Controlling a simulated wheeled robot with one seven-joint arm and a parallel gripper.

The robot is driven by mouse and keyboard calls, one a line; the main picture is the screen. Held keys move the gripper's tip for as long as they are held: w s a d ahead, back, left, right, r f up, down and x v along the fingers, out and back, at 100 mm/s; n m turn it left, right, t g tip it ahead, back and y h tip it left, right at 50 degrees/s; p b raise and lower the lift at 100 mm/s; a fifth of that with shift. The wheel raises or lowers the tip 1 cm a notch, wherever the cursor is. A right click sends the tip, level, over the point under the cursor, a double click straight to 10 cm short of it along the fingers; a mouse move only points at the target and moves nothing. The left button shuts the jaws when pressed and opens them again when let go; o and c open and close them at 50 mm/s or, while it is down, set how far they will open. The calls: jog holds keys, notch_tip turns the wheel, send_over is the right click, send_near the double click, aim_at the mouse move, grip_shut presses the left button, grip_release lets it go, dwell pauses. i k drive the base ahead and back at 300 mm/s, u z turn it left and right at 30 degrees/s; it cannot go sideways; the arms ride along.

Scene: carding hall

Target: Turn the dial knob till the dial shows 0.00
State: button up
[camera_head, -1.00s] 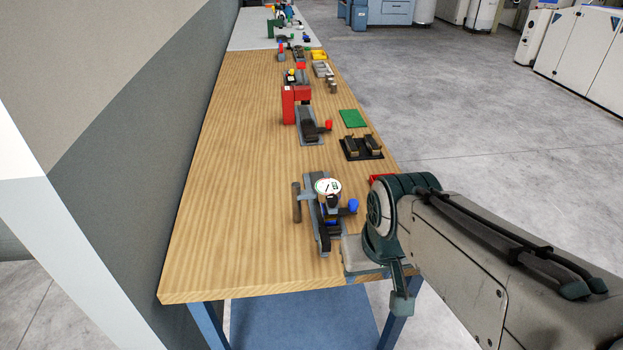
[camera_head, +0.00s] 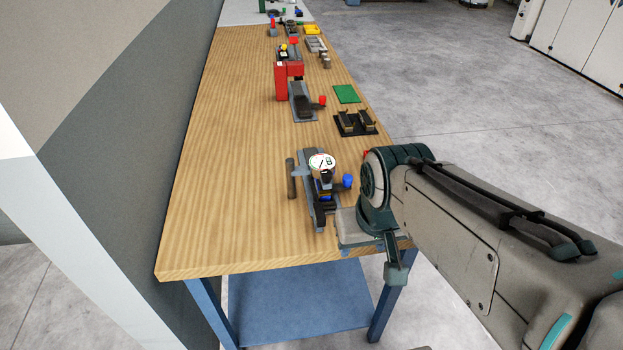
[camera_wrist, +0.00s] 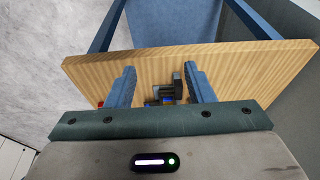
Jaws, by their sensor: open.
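The dial device stands near the front of the wooden bench, with a grey base (camera_head: 309,184), a round white dial face (camera_head: 322,162) and a blue knob (camera_head: 348,181) on its right side. The dial's marks are too small to read. My arm reaches in from the right, and its wrist end is just right of the device; the fingers do not show clearly in the head view. In the wrist view my gripper (camera_wrist: 162,86) is open and empty, with its two blue fingers apart. Part of the device (camera_wrist: 177,84) shows between and beyond them; its lower part is hidden by my gripper body.
Farther up the bench (camera_head: 225,215) are a dark block holder (camera_head: 355,124), a green plate (camera_head: 346,94) and a red stand (camera_head: 281,82). A wall runs along the left. The bench is clear left of the device. Open floor (camera_head: 450,90) lies to the right.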

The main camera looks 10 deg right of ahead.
aim_at(326, 174)
jog(key=z, duration=0.5)
jog(key=k, duration=0.65)
jog(key=z, duration=0.7)
jog(key=i, duration=1.15)
jog(key=u, duration=0.75)
